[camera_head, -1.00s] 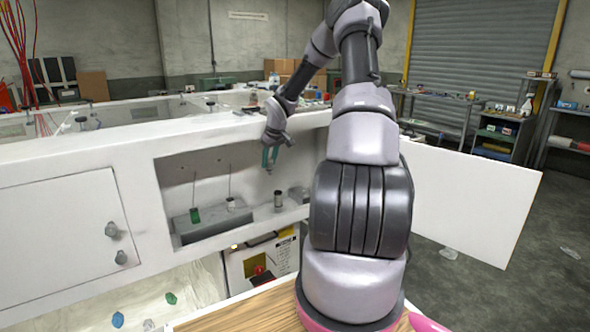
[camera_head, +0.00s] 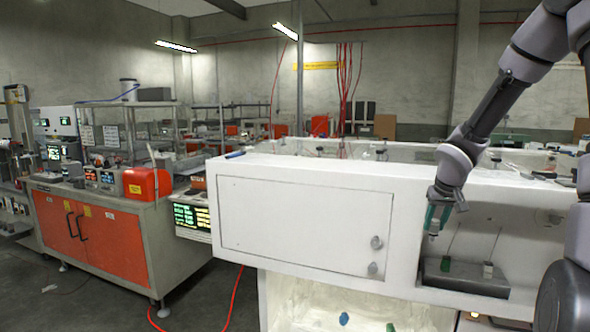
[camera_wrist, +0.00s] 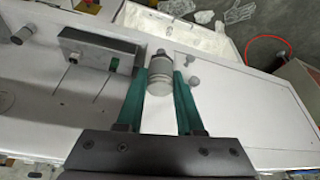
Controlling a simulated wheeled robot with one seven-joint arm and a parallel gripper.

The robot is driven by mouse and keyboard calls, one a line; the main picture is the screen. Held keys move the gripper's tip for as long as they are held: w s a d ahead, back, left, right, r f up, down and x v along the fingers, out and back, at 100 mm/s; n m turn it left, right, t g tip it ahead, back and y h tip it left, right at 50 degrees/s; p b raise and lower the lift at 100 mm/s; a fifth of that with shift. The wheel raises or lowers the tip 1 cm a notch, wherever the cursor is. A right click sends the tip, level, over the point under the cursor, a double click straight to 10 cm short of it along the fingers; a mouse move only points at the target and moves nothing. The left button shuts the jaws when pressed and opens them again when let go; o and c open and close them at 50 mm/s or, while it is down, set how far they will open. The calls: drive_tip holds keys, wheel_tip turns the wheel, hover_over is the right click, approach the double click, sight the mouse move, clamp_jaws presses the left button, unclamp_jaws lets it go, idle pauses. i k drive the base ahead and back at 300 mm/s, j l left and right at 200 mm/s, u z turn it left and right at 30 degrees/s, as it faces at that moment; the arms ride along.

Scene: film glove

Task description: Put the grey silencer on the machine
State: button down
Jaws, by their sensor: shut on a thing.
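My gripper (camera_head: 436,220), with teal fingers, is shut on the grey silencer (camera_wrist: 159,82), a small ribbed cylinder with a narrower end. It also shows between the fingers in the head view (camera_head: 433,229), small and partly hidden. The gripper is at the left edge of the open niche of the white machine (camera_head: 300,180), beside its closed door. In the niche lies a grey box (camera_head: 462,278) with a green piece (camera_head: 447,264) and a pale piece (camera_head: 488,269) on it. The silencer appears clear of the box. Which part of the machine takes a silencer cannot be told.
The door panel has two round knobs (camera_head: 376,242). Two thin rods rise near the box. A blue piece (camera_head: 344,318) lies in the lower bay. An orange-doored bench (camera_head: 80,225) stands at the left, with grey floor between it and the machine.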

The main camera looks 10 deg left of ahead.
sight(334, 165)
drive_tip(key=i+j+u, duration=0.3)
drive_tip(key=j, duration=0.2)
drive_tip(key=i+j+u, duration=0.3)
drive_tip(key=i+j, duration=0.1)
